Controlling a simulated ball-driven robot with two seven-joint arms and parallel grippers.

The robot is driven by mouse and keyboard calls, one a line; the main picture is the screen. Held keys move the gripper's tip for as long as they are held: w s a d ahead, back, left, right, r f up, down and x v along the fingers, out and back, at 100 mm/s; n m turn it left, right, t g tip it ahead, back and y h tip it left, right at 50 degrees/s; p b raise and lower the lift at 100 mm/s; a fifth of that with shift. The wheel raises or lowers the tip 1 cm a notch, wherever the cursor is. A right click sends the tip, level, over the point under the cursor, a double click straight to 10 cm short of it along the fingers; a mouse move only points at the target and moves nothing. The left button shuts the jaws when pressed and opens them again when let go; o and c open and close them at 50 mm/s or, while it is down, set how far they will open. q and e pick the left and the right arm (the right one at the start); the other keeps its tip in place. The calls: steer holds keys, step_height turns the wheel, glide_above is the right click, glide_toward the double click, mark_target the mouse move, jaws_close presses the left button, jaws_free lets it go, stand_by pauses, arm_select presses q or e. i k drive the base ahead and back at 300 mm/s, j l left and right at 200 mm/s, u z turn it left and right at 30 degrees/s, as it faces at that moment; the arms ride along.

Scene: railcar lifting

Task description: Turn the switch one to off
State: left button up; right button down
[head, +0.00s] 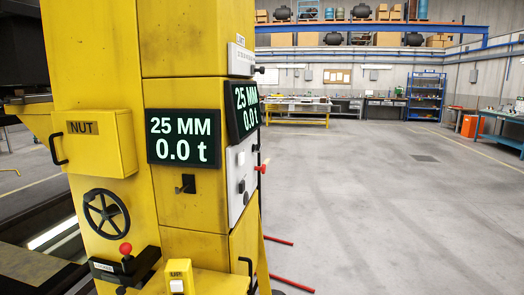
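A yellow lifting column (190,100) stands at the left in the head view. A small black switch (187,184) is on its front face, below a display (184,137) reading 25 MM and 0.0 t. A grey control panel (235,165) on the column's right side carries dark controls and a red knob (262,168). A higher grey plate (240,59) has a black knob (259,70). Neither of my grippers is in view.
A black handwheel (106,213), a red-knobbed lever (126,249) and a yellow NUT box (92,140) stick out from the column. Red bars (290,284) lie low beside its base. The grey floor (380,200) to the right is clear. Workbenches (297,108) stand far back.

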mark_target(257, 148)
steer(key=k+u, duration=0.35)
steer(key=k+j+u, duration=0.15)
steer(key=k+u, duration=0.15)
steer(key=i+l+u, duration=0.1)
steer(key=u, duration=0.4)
steer(key=l+u, duration=0.25)
steer(key=u, duration=0.2)
steer(key=i+l+u, duration=0.1)
steer(key=l+u, duration=0.15)
steer(key=u, duration=0.25)
steer(key=l+u, duration=0.2)
steer(key=u, duration=0.25)
steer(key=k+l, duration=0.1)
steer(key=l, duration=0.55)
steer(key=k+l, duration=0.1)
steer(key=l, duration=0.55)
steer(key=k+l, duration=0.1)
steer(key=l, duration=1.2)
steer(key=k+l, duration=0.15)
steer(key=l, duration=0.5)
steer(key=k+l, duration=0.1)
steer(key=l, duration=0.55)
